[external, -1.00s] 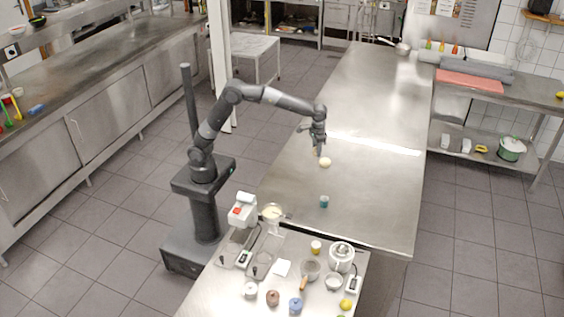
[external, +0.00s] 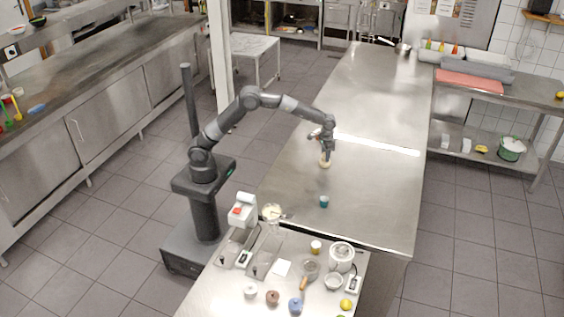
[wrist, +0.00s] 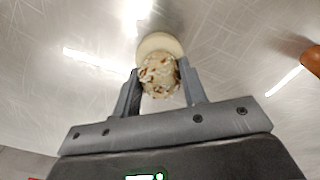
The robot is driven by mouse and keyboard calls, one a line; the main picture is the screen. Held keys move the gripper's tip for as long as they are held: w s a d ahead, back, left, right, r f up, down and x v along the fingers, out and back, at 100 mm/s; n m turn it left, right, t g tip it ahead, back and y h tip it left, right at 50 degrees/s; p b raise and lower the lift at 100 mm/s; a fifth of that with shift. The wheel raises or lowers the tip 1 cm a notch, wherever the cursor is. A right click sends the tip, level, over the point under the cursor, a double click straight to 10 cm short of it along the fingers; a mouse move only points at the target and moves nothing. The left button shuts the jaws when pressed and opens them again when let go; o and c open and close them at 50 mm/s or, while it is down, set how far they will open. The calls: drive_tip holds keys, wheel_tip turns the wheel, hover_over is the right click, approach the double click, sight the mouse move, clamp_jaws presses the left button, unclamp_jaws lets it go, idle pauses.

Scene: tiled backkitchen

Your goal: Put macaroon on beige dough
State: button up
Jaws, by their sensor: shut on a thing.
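The macaroon (wrist: 160,78) is a speckled cream lump with brown bits, held between the two fingers of my gripper (wrist: 160,92) in the wrist view. The beige dough (wrist: 160,42) is a smooth pale round piece, partly hidden behind the macaroon. In the external view the dough (external: 325,164) lies on the steel table, with my gripper (external: 326,152) right over it. I cannot tell whether the macaroon touches the dough.
A teal cup (external: 324,201) stands on the same steel table (external: 365,205), nearer the camera. The table around the dough is otherwise clear. A nearer table holds jars, a scale and bowls. A brown thing (wrist: 312,61) shows at the wrist view's right edge.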

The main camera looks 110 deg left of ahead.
drive_tip(key=shift+f, duration=0.2)
drive_tip(key=o, duration=1)
drive_tip(key=shift+c, duration=0.2)
wheel_tip(320, 180, up, 12)
drive_tip(key=s+d+r+m+t, duration=0.1)
drive_tip(key=s+d+r+m, duration=0.1)
drive_tip(key=s+d+r, duration=0.5)
drive_tip(key=s+d+r+m+t, duration=0.1)
drive_tip(key=s+d+m+t, duration=0.1)
drive_tip(key=s+d, duration=0.65)
drive_tip(key=s+d+r+m+t, duration=0.15)
drive_tip(key=s+d, duration=0.35)
drive_tip(key=s, duration=0.7)
drive_tip(key=s+d+f+m+t, duration=0.1)
drive_tip(key=s+d+f+m, duration=0.1)
drive_tip(key=s+f, duration=0.4)
drive_tip(key=s+d, duration=0.1)
drive_tip(key=s, duration=0.3)
drive_tip(key=shift+s+f, duration=0.15)
drive_tip(key=shift+s, duration=0.05)
